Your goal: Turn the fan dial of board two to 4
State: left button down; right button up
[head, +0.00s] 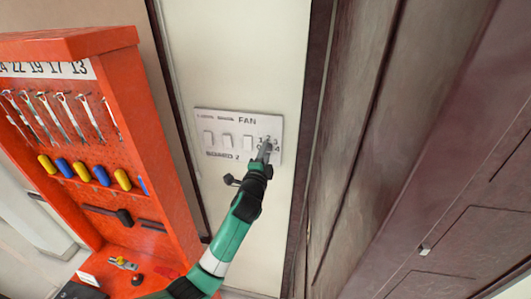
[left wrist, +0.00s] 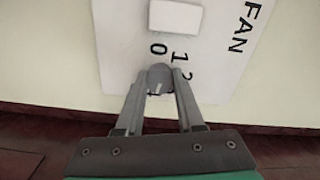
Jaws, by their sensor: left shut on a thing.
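Board two (head: 236,128) is a pale panel on the wall, marked "FAN" at the top and "BOARD 2" at the lower left. Its fan dial (left wrist: 158,74) is a small grey knob at the board's right end, mostly covered by my gripper in the head view. My left gripper (head: 264,151) reaches up to the board from below. In the left wrist view its fingers (left wrist: 160,84) are shut on the dial, one on each side. The numbers 0, 1 and part of 2 show beside the dial there; its setting is hard to read. My right gripper is out of view.
White switches (head: 227,141) sit in a row left of the dial. An orange tool rack (head: 150,150) with wrenches and screwdrivers stands at the left. A dark wooden door frame (head: 313,110) runs close on the right of the board.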

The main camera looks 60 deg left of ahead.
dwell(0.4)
pick_arm(q)
jog(key=c, duration=0.5)
grip_release()
jog(key=b+v, duration=0.1)
jog(key=v, duration=1)
jog(key=shift+s+d+b, duration=0.25)
jog(key=shift+b, duration=0.05)
